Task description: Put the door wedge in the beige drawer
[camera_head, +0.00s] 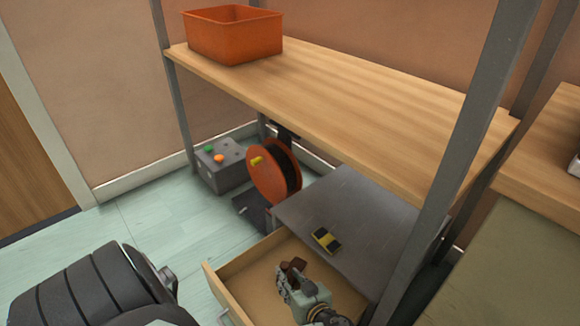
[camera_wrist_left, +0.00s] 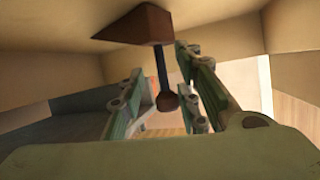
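The beige drawer (camera_head: 258,246) is pulled out under a grey top, and its inside shows. The door wedge is a brown wedge (camera_head: 293,267) in the drawer area at my left gripper's fingers. The left wrist view shows the wedge (camera_wrist_left: 137,25) with a dark rod ending in a brown knob, surrounded by beige drawer walls. My left gripper (camera_head: 287,280) reaches into the drawer. In the wrist view its green-grey fingers (camera_wrist_left: 163,107) stand apart on either side of the rod and knob, with gaps visible. Whether the wedge rests flat on the drawer floor is unclear. My right gripper is not seen.
A yellow-and-black block (camera_head: 326,240) lies on the grey cabinet top (camera_head: 350,197). An orange cable reel (camera_head: 272,178) and a grey box with buttons (camera_head: 221,166) stand behind. A wooden shelf (camera_head: 340,85) with an orange bin (camera_head: 233,36) overhangs; a grey post (camera_head: 450,165) stands right.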

